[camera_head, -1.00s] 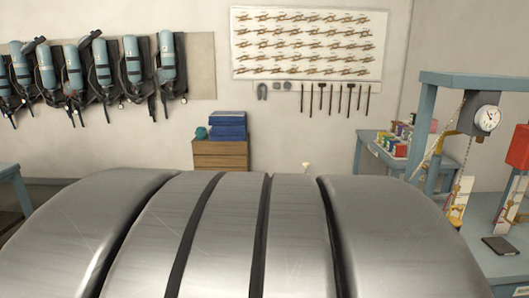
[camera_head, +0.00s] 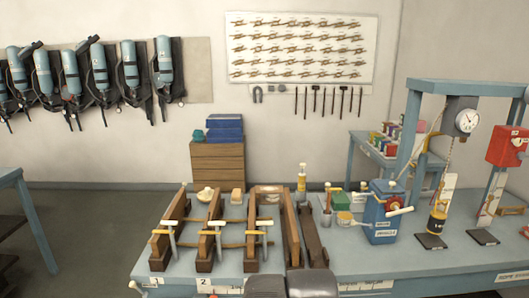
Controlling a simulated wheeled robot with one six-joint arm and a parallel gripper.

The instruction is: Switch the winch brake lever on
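A blue box-shaped unit (camera_head: 381,222) stands on the blue workbench, right of centre, and may be the winch. A red hub with a pale handle (camera_head: 398,208) sticks out from its right side. White labels on its front are too small to read. I cannot tell for sure which part is the brake lever or how it is set. Grey rounded parts of my arm (camera_head: 312,284) show at the bottom edge, in front of the bench. My gripper is not in view.
A blue gantry (camera_head: 410,130) with a dial gauge (camera_head: 467,121) and a red box (camera_head: 507,146) stand at right. Open floor lies left.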

